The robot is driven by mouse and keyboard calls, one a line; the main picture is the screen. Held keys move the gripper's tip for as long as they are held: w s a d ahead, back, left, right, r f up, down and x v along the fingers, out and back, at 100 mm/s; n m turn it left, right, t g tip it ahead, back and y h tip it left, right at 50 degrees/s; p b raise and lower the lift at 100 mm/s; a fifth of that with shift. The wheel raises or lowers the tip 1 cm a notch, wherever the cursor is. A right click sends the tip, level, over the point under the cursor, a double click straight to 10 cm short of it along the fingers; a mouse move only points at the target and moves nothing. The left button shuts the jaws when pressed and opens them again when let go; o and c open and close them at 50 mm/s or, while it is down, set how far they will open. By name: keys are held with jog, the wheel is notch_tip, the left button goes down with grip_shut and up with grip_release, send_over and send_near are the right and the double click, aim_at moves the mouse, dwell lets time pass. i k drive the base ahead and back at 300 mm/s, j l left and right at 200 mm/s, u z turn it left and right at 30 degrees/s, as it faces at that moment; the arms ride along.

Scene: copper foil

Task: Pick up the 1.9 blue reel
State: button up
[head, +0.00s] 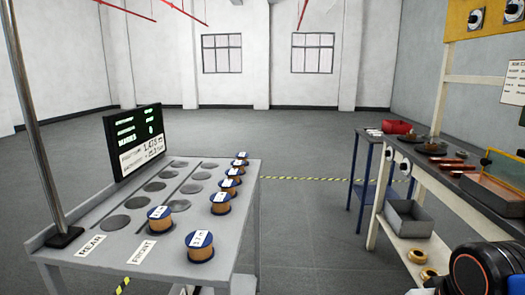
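Several copper-coloured reels with blue flanges and white labels stand on the grey table at left. The nearest reel (200,247) is by the table's front right corner, and another reel (160,219) stands to its left, further back. A row along the right edge runs back through a reel (220,204), a reel (228,188), a reel (234,173) and more behind. The labels are too small for me to tell which reads 1.9. My gripper is not in view; only a dark, orange-ringed part of my arm shows at the lower right.
The grey table (115,252) has empty round dark spots, REAR and FRONT labels, a screen (133,139) and a pole (35,120). A workbench (455,190) with a grey bin (408,218) stands at right. Open floor lies between them.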

aim_at(243, 156)
jog(key=i+z, duration=0.1)
jog(key=i, duration=3.2)
jog(key=i+u, duration=0.2)
jog(key=i, duration=0.65)
jog(key=i+l+u, duration=0.15)
jog(key=i, duration=0.65)
jog(key=i+u, duration=0.25)
jog(key=i, duration=0.2)
jog(key=i+l+u, duration=0.2)
jog(key=i, duration=0.2)
jog(key=i+u, duration=0.25)
jog(key=i, duration=0.2)
jog(key=u, duration=3.65)
